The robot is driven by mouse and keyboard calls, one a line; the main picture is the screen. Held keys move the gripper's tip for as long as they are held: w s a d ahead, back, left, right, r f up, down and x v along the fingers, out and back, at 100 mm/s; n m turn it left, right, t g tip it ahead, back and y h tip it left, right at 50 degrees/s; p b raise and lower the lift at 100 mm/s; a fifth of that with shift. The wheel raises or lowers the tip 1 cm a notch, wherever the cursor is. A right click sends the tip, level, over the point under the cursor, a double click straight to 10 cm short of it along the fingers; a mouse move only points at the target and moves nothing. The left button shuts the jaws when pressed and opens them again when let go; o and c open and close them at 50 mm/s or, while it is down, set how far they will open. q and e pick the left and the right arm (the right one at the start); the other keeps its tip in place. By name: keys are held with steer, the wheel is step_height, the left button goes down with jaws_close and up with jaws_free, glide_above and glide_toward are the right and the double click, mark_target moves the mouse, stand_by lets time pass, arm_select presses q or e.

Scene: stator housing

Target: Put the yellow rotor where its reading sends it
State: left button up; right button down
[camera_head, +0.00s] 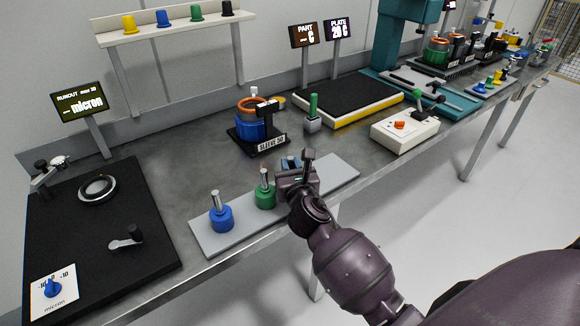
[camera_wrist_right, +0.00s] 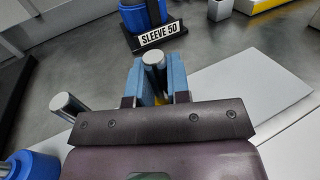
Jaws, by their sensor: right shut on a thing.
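My right gripper (camera_head: 298,167) is over the right half of the grey plate (camera_head: 338,172). Its blue-padded fingers are shut around an upright steel shaft (camera_wrist_right: 154,62) in the right wrist view. The gripper hides most of the body below; only a small yellowish patch shows between the fingers, so this looks like the yellow rotor. I cannot tell whether it still touches the plate. A green rotor (camera_head: 265,190) and a blue rotor (camera_head: 221,214) stand upright on the plate to the left. The runout display (camera_head: 83,101) reads "— micron". My left gripper is out of view.
A black bench (camera_head: 85,215) with a ring and a micron dial lies left. A blue housing (camera_head: 251,125) labelled "SLEEVE 50" stands behind the plate. A black-topped plate (camera_head: 350,97) and a white control box (camera_head: 404,132) lie right. Coloured cups sit on a raised shelf (camera_head: 165,32).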

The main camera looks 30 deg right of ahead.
steer(key=c, duration=1.1)
jaws_free()
steer(key=shift+f, duration=0.1)
